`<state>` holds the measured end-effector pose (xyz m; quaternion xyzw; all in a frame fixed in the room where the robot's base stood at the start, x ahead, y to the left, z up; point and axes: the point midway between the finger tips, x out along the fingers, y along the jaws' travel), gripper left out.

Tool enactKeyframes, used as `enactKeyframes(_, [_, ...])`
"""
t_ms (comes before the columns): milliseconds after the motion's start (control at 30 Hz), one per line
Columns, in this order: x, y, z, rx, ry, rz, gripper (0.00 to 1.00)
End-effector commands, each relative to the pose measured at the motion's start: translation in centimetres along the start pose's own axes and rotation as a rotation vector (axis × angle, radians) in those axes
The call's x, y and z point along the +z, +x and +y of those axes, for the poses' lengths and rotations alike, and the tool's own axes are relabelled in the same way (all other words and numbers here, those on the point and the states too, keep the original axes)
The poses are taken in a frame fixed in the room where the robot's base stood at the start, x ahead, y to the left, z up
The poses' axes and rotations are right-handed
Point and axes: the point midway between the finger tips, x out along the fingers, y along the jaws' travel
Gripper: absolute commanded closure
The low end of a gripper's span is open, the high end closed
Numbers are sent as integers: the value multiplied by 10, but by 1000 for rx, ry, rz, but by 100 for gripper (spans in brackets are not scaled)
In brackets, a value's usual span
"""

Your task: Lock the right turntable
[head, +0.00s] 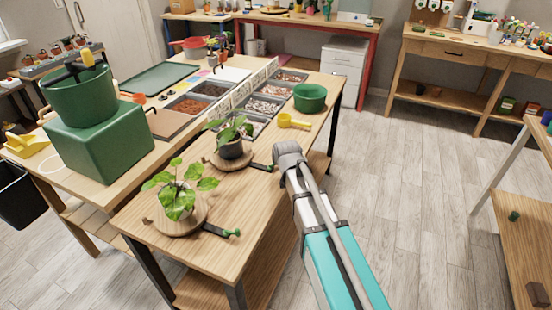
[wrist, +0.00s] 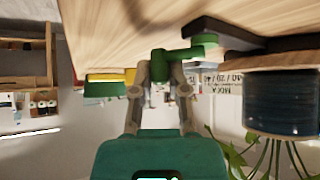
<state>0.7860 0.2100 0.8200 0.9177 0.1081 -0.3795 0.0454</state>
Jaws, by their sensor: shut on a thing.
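The right turntable (head: 214,161) is a round wooden disc bearing a leafy plant in a dark pot (head: 231,150); the pot also shows at the right of the wrist view (wrist: 285,103). Its lock lever has a dark bar (head: 258,166) and a green end (wrist: 190,52). My gripper (wrist: 160,75) is shut on the green end of this lever in the wrist view, which is upside down. My arm hides that end in the head view. The left turntable (head: 186,229) bears another plant, with its own green-ended lever (head: 222,231) lying beside it.
A yellow scoop (head: 292,121) and a green bowl (head: 310,97) stand further along the table (head: 235,225). Trays of soil and pebbles (head: 262,105) lie behind. A large green block and pot (head: 105,145) stand at the left.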

Motion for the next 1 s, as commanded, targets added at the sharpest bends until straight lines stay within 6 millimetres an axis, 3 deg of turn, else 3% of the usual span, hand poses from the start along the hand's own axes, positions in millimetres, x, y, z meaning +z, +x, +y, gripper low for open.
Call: enactKeyframes(1000, [16, -16, 0, 470, 468, -2, 100])
